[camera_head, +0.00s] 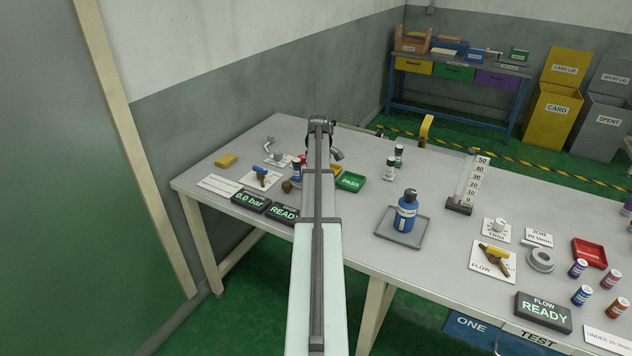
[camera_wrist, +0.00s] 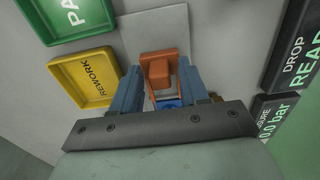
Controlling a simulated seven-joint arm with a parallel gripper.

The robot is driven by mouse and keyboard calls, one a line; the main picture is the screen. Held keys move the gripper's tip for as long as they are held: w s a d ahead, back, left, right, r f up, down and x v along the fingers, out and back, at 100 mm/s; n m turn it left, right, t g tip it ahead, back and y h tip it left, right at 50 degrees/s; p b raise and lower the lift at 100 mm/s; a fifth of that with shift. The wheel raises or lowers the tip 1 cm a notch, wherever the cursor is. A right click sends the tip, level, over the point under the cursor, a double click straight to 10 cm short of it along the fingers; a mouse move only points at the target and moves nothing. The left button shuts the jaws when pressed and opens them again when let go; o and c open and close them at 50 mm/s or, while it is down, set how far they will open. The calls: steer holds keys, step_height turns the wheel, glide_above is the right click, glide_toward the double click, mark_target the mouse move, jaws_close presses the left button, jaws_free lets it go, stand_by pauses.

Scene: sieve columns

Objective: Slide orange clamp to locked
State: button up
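The orange clamp (camera_wrist: 159,71) is in the upper middle of the wrist view, on a pale plate (camera_wrist: 157,30). It has a raised orange block on an orange base. My gripper (camera_wrist: 158,66) is open, with one blue-grey finger on each side of the block. I cannot tell whether either finger touches it. A small blue part (camera_wrist: 168,102) shows between the fingers, nearer the palm. In the head view my arm hides the clamp, and the fingers are not clear.
A yellow REWORK tray (camera_wrist: 84,78) and a green PASS tray (camera_wrist: 77,17) lie left of the gripper in the wrist view. Dark display boxes (camera_wrist: 290,50) stand at right. A blue bottle (camera_head: 405,214) stands on a grey tray (camera_head: 384,231) farther right on the table.

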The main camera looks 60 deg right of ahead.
jaws_close()
steer(key=shift+w, duration=2.1)
steer(key=shift+o, duration=0.3)
jaws_free()
steer(key=shift+r, duration=0.15)
steer(key=shift+r, duration=2.85)
